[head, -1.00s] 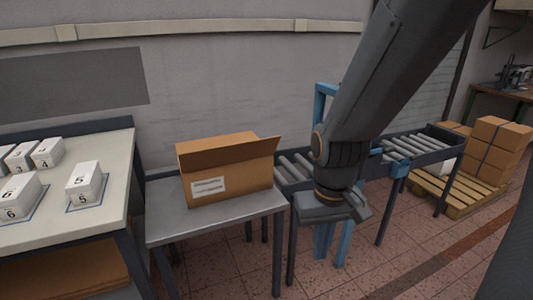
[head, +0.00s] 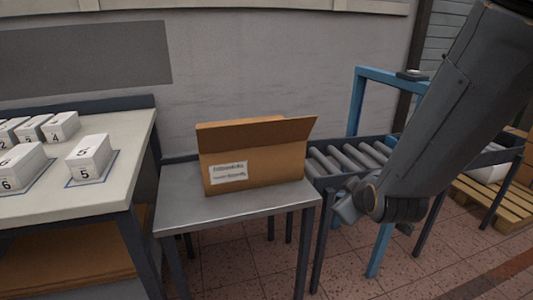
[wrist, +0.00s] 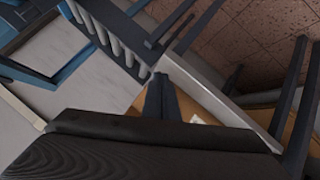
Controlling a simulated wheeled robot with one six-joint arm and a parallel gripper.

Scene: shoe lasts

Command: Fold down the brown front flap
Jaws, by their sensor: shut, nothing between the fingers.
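The brown open carton (head: 255,172) stands on a small grey table in the head view, a white label on its front. Its front flap (head: 235,136) stands up as a darker strip above the labelled face, and a side flap (head: 308,128) sticks out at the right. My gripper (head: 345,207) is right of the carton and apart from it, beside the table's right edge, partly hidden by my arm. In the wrist view my gripper's fingers (wrist: 160,78) are together and empty. Parts of the brown carton (wrist: 202,107) show behind them, mostly hidden by the gripper body.
The grey table (head: 180,207) has bare top around the carton. A roller conveyor (head: 350,160) with a blue frame (head: 358,100) stands to the right. A workbench (head: 120,180) with several numbered white blocks (head: 88,157) is at the left. A wall runs behind.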

